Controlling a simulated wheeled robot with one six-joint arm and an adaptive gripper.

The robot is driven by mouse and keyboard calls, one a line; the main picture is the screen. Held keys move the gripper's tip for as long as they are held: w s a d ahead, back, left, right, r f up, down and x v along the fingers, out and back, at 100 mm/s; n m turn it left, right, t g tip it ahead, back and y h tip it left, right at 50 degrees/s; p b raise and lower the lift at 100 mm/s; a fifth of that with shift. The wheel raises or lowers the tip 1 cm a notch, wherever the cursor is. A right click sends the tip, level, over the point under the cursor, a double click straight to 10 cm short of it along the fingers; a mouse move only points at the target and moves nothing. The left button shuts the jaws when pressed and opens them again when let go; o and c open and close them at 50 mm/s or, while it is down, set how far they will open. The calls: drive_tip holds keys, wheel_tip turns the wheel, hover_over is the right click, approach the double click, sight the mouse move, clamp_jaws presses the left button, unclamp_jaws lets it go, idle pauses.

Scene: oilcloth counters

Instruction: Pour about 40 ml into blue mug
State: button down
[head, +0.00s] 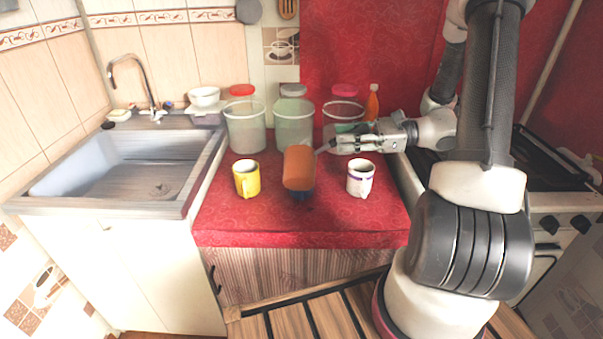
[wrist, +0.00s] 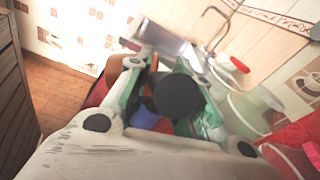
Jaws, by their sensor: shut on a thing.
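My gripper (head: 337,147) is shut on the handle of an orange-brown vessel (head: 298,167), which is tilted in the air to the left of the fingers. The blue mug (head: 302,194) shows only as a small patch below the vessel, which hides most of it. In the wrist view a blue patch (wrist: 146,116) shows between the fingers, beside a dark round handle end (wrist: 180,95). The vessel's mouth and any liquid stream cannot be made out.
A yellow mug (head: 246,179) stands left of the vessel and a white mug with a purple band (head: 360,178) right of it. Large clear containers (head: 245,128) line the back of the red counter (head: 235,222). A sink (head: 120,165) is left, a stove (head: 560,165) right.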

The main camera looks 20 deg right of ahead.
drive_tip(key=shift+w+r, duration=0.1)
drive_tip(key=shift+w, duration=0.15)
drive_tip(key=shift+s, duration=0.1)
drive_tip(key=shift+s+a, duration=0.1)
drive_tip(key=shift+s, duration=0.25)
drive_tip(key=shift+s+a+r+n+t, duration=0.2)
drive_tip(key=shift+s+a+n, duration=0.15)
drive_tip(key=shift+s+n, duration=0.6)
drive_tip(key=shift+s+a+r+n+t, duration=0.1)
drive_tip(key=shift+s+a+n+t, duration=0.15)
drive_tip(key=shift+s+n, duration=0.7)
drive_tip(key=shift+s+a+r+n+t, duration=0.15)
drive_tip(key=shift+s+a+n, duration=0.25)
drive_tip(key=shift+s+n, duration=0.5)
drive_tip(key=shift+f, duration=0.1)
